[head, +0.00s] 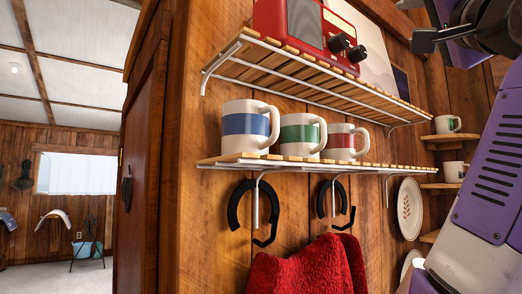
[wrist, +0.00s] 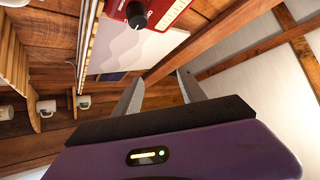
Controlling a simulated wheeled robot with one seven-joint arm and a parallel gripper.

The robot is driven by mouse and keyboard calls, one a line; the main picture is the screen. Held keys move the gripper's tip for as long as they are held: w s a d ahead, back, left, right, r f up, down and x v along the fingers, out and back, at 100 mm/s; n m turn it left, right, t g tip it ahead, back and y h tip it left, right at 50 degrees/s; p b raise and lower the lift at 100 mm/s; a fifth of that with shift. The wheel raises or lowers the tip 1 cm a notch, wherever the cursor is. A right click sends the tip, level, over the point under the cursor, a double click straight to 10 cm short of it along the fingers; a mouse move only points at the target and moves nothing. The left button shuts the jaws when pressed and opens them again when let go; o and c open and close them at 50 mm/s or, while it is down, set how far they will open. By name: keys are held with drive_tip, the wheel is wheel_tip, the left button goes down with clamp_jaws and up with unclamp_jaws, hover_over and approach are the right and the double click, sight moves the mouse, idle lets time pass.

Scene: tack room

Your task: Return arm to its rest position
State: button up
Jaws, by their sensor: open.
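My gripper (wrist: 160,76) shows in the wrist view with its two grey fingers apart and nothing between them. It points up toward the wooden wall and ceiling beams. In the head view my purple and white arm fills the right edge, raised beside the shelves. A dark part at the arm's upper end shows in the top right corner, and the rest is cut off by the frame.
A wall rack (head: 215,162) holds three striped mugs (head: 246,125). A red radio (head: 305,30) stands on the shelf above. A red towel (head: 305,268) hangs below, near black horseshoes. Corner shelves with mugs (head: 447,124) and a plate (head: 410,208) are close to my arm.

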drive_tip(key=w+a+f+n+h, duration=0.1)
drive_tip(key=w+f+n, duration=0.15)
drive_tip(key=f, duration=0.95)
drive_tip(key=w+a+f+n+h, duration=0.15)
drive_tip(key=w+f, duration=0.25)
drive_tip(key=f, duration=0.8)
drive_tip(key=s+a+f+n+y+b, duration=0.1)
drive_tip(key=s+f+n+y, duration=0.15)
drive_tip(key=f, duration=0.95)
drive_tip(key=s+f+n+y, duration=0.1)
drive_tip(key=s+f+n, duration=0.2)
drive_tip(key=f, duration=1)
drive_tip(key=s+a+f+n+g+b, duration=0.1)
drive_tip(key=s+a+f+n+g, duration=0.15)
drive_tip(key=s+f, duration=1.4)
drive_tip(key=s+f+g+b, duration=0.1)
drive_tip(key=s+f+g, duration=0.6)
drive_tip(key=s+f, duration=1.1)
drive_tip(key=s, duration=0.3)
drive_tip(key=shift+s+d+g, duration=0.3)
drive_tip(key=shift+s+g, duration=0.05)
drive_tip(key=shift+s, duration=0.05)
